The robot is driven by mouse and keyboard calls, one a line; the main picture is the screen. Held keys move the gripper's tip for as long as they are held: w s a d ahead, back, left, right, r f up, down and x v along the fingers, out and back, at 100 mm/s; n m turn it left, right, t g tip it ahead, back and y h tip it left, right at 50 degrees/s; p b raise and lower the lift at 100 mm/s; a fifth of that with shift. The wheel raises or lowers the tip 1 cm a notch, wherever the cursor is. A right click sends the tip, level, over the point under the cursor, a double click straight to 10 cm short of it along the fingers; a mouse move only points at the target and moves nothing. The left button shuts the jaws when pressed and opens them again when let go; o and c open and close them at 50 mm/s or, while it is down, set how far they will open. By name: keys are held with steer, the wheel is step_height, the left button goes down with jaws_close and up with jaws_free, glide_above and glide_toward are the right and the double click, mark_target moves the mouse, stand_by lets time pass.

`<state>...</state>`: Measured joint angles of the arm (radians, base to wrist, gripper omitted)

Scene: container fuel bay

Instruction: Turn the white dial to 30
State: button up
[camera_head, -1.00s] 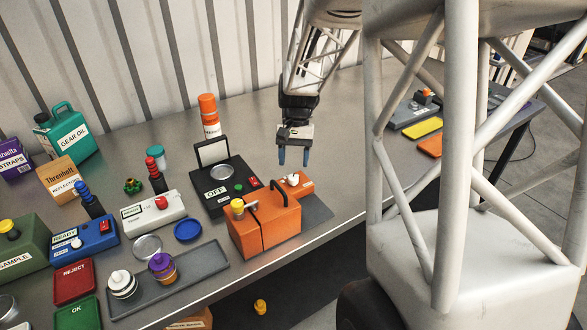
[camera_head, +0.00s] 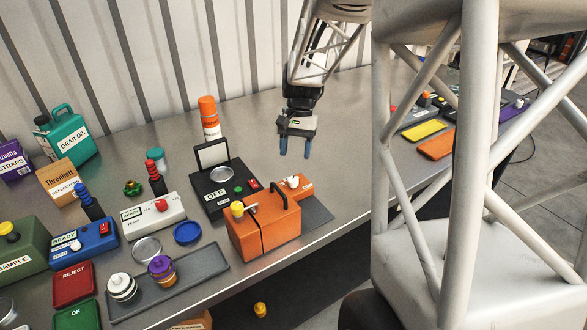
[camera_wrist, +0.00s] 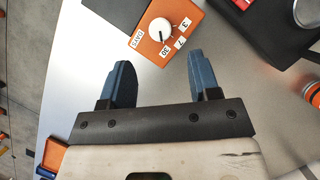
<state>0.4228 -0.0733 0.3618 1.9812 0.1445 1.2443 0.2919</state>
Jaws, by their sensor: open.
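The white dial (camera_head: 293,181) sits on top of a small orange box (camera_head: 306,188) behind the larger orange case. In the wrist view the white dial (camera_wrist: 160,29) shows a dark pointer mark and labels around it reading 3, 7, 30 and DAYS. The 30 label (camera_wrist: 164,52) lies on the side nearer my gripper. The mark's exact setting is hard to tell. My gripper (camera_head: 294,155) is open and empty, pointing down above the table, beyond the dial and apart from it. Its two blue fingers (camera_wrist: 158,80) show in the wrist view, below the dial in that picture.
A larger orange case with a black handle (camera_head: 263,224) stands in front of the dial box. A black device with a raised lid (camera_head: 222,190) stands to the left, with an orange-and-white canister (camera_head: 209,118) behind it. The table right of my gripper is mostly clear.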

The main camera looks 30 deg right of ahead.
mark_target(293, 179)
steer(key=shift+f, duration=0.15)
steer(key=shift+x, duration=3.75)
steer(key=shift+a, duration=0.1)
steer(key=c, duration=0.9)
steer(key=shift+n, duration=0.6)
steer(key=o, duration=0.9)
steer(key=v, duration=0.7)
steer(key=shift+w+r, duration=0.2)
steer(key=shift+r, duration=0.2)
